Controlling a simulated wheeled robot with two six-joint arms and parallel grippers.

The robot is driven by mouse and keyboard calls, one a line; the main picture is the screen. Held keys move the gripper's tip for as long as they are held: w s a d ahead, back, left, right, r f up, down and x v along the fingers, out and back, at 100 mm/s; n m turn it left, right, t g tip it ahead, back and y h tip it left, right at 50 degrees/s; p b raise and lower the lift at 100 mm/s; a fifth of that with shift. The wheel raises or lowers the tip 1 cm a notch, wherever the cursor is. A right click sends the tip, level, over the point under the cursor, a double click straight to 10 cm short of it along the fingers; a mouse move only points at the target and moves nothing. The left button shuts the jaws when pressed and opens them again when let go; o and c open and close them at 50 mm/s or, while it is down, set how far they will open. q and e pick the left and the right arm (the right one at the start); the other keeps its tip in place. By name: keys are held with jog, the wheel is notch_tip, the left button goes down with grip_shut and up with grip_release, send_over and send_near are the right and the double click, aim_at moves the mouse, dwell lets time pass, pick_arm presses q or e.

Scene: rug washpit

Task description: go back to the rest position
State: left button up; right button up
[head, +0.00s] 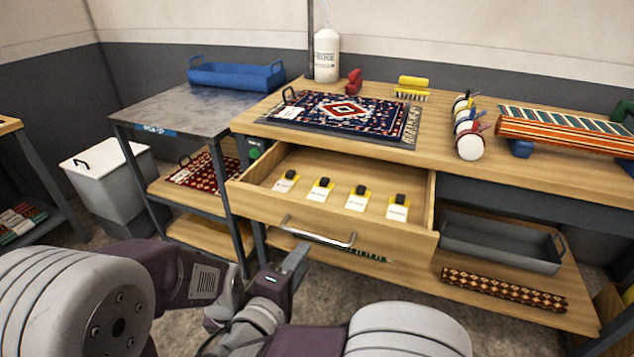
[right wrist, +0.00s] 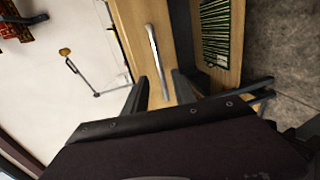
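My right gripper (head: 298,258) is in front of the open drawer (head: 390,231), just below its metal handle (head: 318,236). In the right wrist view the two dark fingers (right wrist: 160,80) are spread apart with nothing clamped between them. The handle (right wrist: 156,55) shows beyond and between the fingers there; I cannot tell how far away it is. My left arm comes in from the left in the head view, but I cannot make out its gripper.
The drawer holds several white cards with yellow-and-black pieces (head: 321,189). A patterned rug (head: 350,112), brushes and a rolled rug lie on the wooden workbench (head: 470,160). A metal-topped table (head: 180,108) with a blue tray (head: 236,76) and a white bin (head: 104,180) stand left.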

jog(key=w+d+f+m+g+h, duration=0.1)
jog(key=d+f+g+h, duration=0.15)
jog(key=d, duration=0.35)
jog(key=d+f+m+g+h, duration=0.1)
jog(key=d+f+g, duration=0.2)
jog(key=d+f, duration=0.15)
jog(key=s+d+f+m+g+y, duration=0.85)
jog(key=d+f+m, duration=0.3)
jog(key=d, duration=0.25)
notch_tip(320, 180, up, 33)
jog(key=m+p, duration=0.1)
jog(key=p, duration=3.1)
jog(key=shift+d+r+h, duration=0.15)
jog(key=shift+r+h, duration=0.05)
jog(key=shift+h, duration=0.1)
jog(key=shift+s+m, duration=0.1)
jog(key=shift+m, duration=0.15)
dwell(0.4)
